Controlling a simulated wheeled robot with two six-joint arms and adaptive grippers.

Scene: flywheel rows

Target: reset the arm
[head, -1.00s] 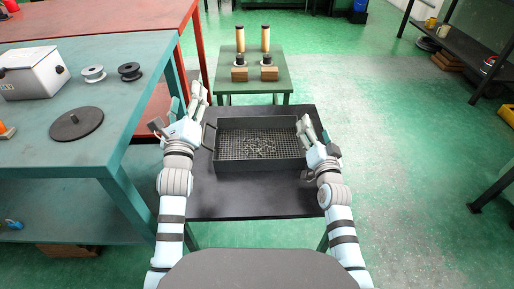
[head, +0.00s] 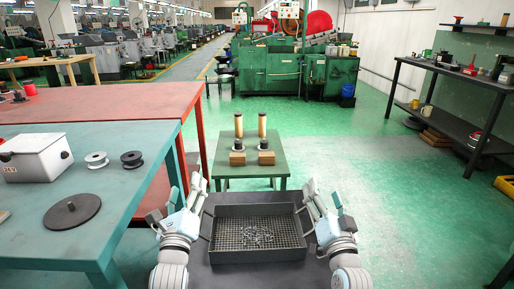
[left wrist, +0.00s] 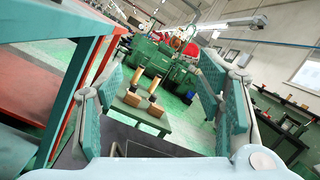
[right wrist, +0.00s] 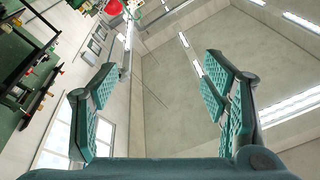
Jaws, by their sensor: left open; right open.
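My left gripper (head: 187,194) is open and empty, pointing up and forward at the left end of the grey bin. Its spread teal fingers show in the left wrist view (left wrist: 158,100) with nothing between them. My right gripper (head: 324,203) is open and empty at the right end of the bin. In the right wrist view its spread fingers (right wrist: 160,100) face the wall and ceiling. The grey bin (head: 259,257) with a mesh floor and small metal parts stands on a dark table (head: 228,279). I cannot tell whether either gripper touches the bin.
A small green table (head: 232,183) ahead holds two upright tan cylinders and brown blocks. A teal bench (head: 130,205) at left carries a white box (head: 35,157), spools and a dark disc (head: 70,212). A black shelf (head: 440,125) stands at right. Green floor (head: 400,200) is open between.

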